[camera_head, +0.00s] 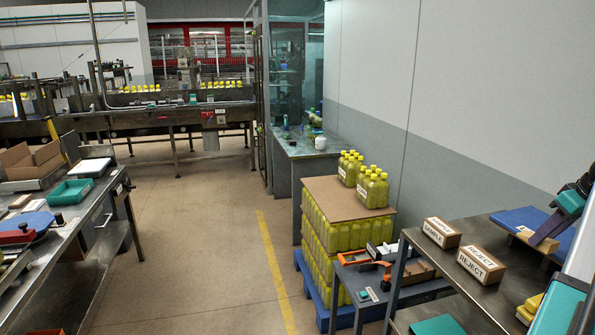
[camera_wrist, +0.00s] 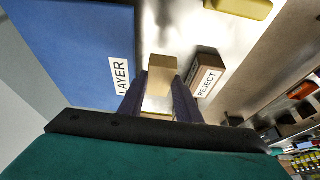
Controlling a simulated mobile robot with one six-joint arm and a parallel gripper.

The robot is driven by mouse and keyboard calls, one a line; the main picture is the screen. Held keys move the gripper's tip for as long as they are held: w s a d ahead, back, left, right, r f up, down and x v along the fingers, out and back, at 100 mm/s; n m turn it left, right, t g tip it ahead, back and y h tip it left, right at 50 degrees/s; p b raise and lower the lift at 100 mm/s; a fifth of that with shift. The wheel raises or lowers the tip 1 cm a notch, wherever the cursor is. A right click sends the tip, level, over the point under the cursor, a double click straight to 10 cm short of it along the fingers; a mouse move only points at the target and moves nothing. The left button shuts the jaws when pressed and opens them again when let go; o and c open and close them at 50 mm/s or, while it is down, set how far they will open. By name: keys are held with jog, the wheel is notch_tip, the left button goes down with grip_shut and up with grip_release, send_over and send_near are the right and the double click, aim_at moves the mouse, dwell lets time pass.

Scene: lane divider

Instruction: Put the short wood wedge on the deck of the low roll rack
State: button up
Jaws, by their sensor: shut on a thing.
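The short wood wedge (camera_wrist: 162,68) is a pale wooden block held between the two dark purple fingers of my gripper (camera_wrist: 159,95). In the head view the wedge (camera_head: 546,244) shows at the fingertips of my gripper (camera_head: 541,236), at the right edge, over the steel table by the blue board. Whether it touches the table is unclear. The low roll rack cannot be identified for sure; a low dark stand (camera_head: 350,291) left of the steel table carries an orange-handled tool and small boxes.
The blue board (camera_wrist: 75,45) marked LAYER lies beside my gripper. Cartons marked REJECT (camera_head: 480,265) and SAMPLE (camera_head: 441,233) stand on the steel table (camera_head: 440,278). A yellow item (camera_wrist: 240,8) lies close by. A pallet stack of yellow bottles (camera_head: 338,235) stands behind. The aisle floor is clear.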

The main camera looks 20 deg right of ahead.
jog(key=w+a+n, duration=0.1)
jog(key=w+a, duration=0.2)
jog(key=w, duration=0.1)
jog(key=w+a+f, duration=0.1)
jog(key=w+a, duration=0.2)
jog(key=w, duration=0.1)
jog(key=w+a+n+y, duration=0.1)
jog(key=w+a, duration=0.3)
jog(key=shift+w+a+f+n, duration=0.1)
jog(key=shift+f+n, duration=0.2)
jog(key=w+a+f+n+y, duration=0.1)
jog(key=w+a+f+n, duration=0.1)
jog(key=w+a, duration=0.45)
jog(key=w+a+f+n, duration=0.1)
jog(key=w+a, duration=0.3)
jog(key=a, duration=0.5)
jog(key=w+a+f+m, duration=0.2)
jog(key=a+f, duration=0.1)
jog(key=a, duration=0.8)
jog(key=w+a+f+m+h, duration=0.1)
jog(key=a+f, duration=0.2)
jog(key=a, duration=0.7)
jog(key=w+a+f+m+h, duration=0.1)
jog(key=w+a+f+m, duration=0.1)
jog(key=a, duration=0.9)
jog(key=shift+w+a+f+m, duration=0.3)
jog(key=shift+f, duration=0.4)
